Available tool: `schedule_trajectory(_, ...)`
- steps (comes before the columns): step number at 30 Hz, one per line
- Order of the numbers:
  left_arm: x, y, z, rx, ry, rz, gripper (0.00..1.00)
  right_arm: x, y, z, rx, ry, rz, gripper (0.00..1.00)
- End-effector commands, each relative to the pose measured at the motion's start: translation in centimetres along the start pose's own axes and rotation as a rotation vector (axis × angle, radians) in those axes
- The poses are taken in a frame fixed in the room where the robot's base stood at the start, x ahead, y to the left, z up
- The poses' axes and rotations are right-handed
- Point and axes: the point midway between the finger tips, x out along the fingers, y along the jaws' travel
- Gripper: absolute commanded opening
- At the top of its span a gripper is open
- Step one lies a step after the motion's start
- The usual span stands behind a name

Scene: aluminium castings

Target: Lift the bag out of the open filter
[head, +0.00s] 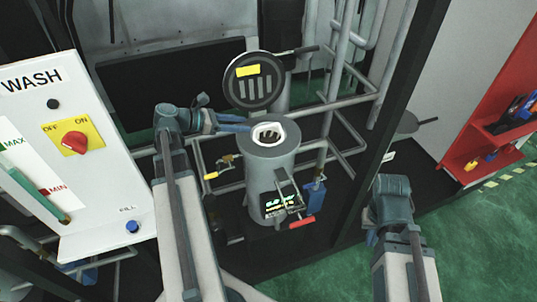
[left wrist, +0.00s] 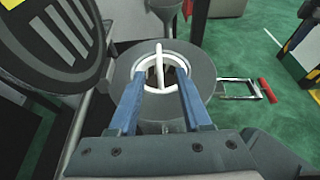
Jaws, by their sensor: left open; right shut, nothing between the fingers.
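The filter (head: 270,175) is a grey upright cylinder, its round lid (head: 252,82) swung up behind it. The bag's white rim (head: 258,139) shows in its open top. In the left wrist view the filter's grey top (left wrist: 205,76) surrounds the bag's white ring, and a white handle (left wrist: 159,66) stands across the ring. My left gripper (head: 244,123) is open; in the left wrist view its blue fingertips (left wrist: 160,74) lie either side of the handle, apart from it. My right gripper (head: 391,190) is empty, right of the filter; its fingers are mostly hidden.
A white WASH panel (head: 75,150) with a red knob stands at the left. Pipes (head: 335,75) and a dark frame post (head: 405,100) are behind and right of the filter. A red rack (head: 500,125) is far right. Green floor (head: 475,230) is clear at the right.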

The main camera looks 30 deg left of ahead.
Motion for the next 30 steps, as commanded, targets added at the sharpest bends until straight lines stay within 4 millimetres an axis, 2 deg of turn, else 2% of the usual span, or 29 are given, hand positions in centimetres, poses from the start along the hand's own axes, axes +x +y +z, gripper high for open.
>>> schedule_trajectory(12, 7.1, 0.0, -0.3, 0.004, 0.003, -0.004, 0.49, 2.9, -0.3, -0.2, 0.000, 0.000, 0.000, 0.00)
schedule_trajectory(17, 8.4, 0.0, -0.2, 0.004, 0.003, -0.003, 0.49, 3.3, -0.3, -0.2, 0.000, 0.000, 0.000, 0.00)
schedule_trajectory(26, 9.0, 0.0, -0.2, 0.004, 0.003, -0.002, 0.49, 3.5, -0.3, -0.2, 0.000, 0.000, 0.000, 0.00)
schedule_trajectory(30, 10.5, 0.1, -0.4, 0.004, 0.003, -0.004, 0.49, 4.2, -0.4, -0.2, 0.000, 0.000, 0.000, 0.00)
